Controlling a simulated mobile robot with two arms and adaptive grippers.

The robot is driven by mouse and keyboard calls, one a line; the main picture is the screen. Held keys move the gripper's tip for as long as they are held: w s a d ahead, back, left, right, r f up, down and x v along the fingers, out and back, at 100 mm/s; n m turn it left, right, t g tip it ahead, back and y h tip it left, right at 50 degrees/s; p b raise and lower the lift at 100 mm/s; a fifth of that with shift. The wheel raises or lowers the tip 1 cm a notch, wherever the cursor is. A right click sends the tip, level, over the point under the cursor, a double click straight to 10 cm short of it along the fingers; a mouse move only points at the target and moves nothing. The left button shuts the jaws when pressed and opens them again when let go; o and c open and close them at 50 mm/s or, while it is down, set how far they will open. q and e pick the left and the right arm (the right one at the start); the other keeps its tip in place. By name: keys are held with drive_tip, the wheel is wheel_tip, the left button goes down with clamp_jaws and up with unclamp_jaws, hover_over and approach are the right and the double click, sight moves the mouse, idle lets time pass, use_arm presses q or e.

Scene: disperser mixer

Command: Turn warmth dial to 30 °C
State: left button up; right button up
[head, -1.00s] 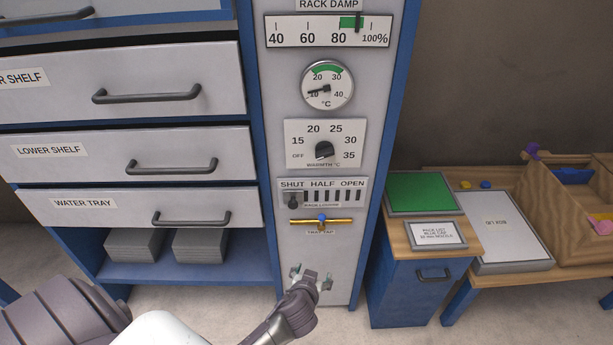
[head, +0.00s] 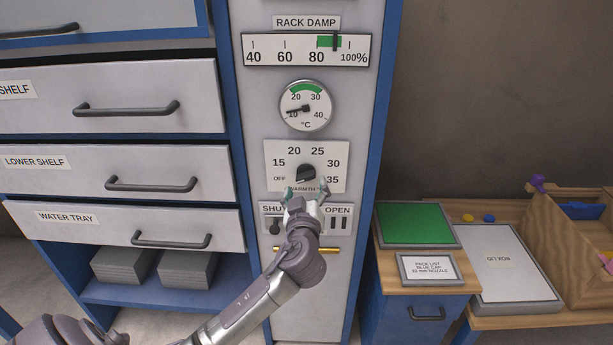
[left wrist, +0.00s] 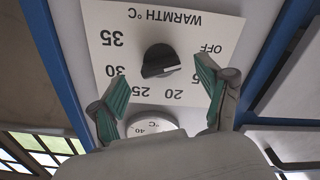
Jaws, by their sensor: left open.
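The warmth dial is a black knob (head: 306,174) on a white plate marked OFF, 15, 20, 25, 30 and 35. It also shows upside down in the left wrist view (left wrist: 160,60), with its ridge lying roughly sideways. I cannot tell for certain which mark it points at. My left gripper (head: 305,190) is open, its green-padded fingertips spread just below the knob in the head view. In the left wrist view the fingertips (left wrist: 160,85) stand apart with the knob ahead between them, not visibly touching it. My right gripper is not in view.
A round thermometer (head: 306,106) above the dial has its needle near 10. Below it, my gripper partly hides the rack louver slider panel (head: 338,224) and the brass tray tap (head: 331,250). Drawers with protruding handles (head: 151,185) stand left; a bench with a green mat (head: 415,224) stands right.

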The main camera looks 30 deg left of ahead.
sight(306, 181)
use_arm(q)
drive_tip(key=shift+x, duration=2.1)
drive_tip(key=shift+c, duration=0.3)
drive_tip(key=c, duration=1.1)
